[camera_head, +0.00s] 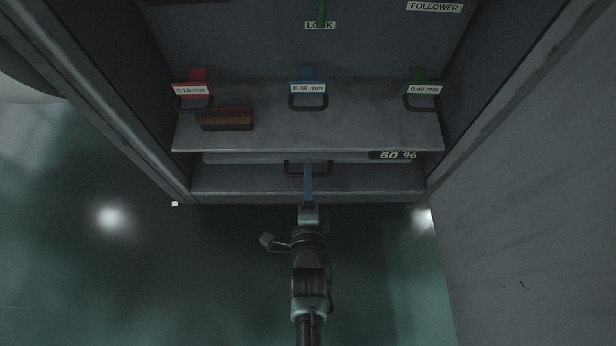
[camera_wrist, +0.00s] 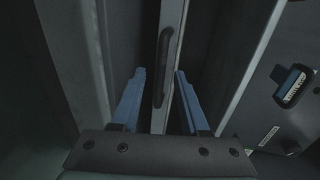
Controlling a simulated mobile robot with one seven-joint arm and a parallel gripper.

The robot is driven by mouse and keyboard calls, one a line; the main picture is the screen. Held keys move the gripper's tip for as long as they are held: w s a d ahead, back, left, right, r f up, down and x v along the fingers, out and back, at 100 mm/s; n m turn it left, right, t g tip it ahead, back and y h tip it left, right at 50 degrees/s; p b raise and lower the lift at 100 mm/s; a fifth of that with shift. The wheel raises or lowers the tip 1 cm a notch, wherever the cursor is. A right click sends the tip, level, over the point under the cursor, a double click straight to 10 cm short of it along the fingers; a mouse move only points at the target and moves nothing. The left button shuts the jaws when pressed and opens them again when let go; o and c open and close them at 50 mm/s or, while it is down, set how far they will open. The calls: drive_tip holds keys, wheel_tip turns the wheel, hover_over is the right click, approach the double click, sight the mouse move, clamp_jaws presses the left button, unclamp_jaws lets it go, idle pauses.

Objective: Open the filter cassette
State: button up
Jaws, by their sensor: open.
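The filter cassette appears to be the flat grey drawer-like front (camera_head: 250,158) under the cabinet shelf; no label naming it is readable. A dark bar handle (camera_head: 290,168) is at its middle. My gripper (camera_head: 308,170) reaches in from the front, at the handle, with its blue fingers pointing into the cabinet. In the wrist view my gripper (camera_wrist: 160,72) is open, one blue finger on each side of the dark handle (camera_wrist: 161,75). The fingers look apart from the bar. In the head view the fingers hide part of the handle. The front looks shut.
A "60 %" sign (camera_head: 393,155) is right of the handle. On the shelf (camera_head: 330,135) above lies a brown block (camera_head: 225,120). Behind it are red 0.20 mm (camera_head: 192,90), blue 0.30 mm (camera_head: 308,88) and green 0.40 mm (camera_head: 425,89) tags with handles. Cabinet walls flank both sides.

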drive_tip(key=shift+x, duration=0.95)
drive_tip(key=shift+c, duration=0.2)
clamp_jaws()
idle(0.6)
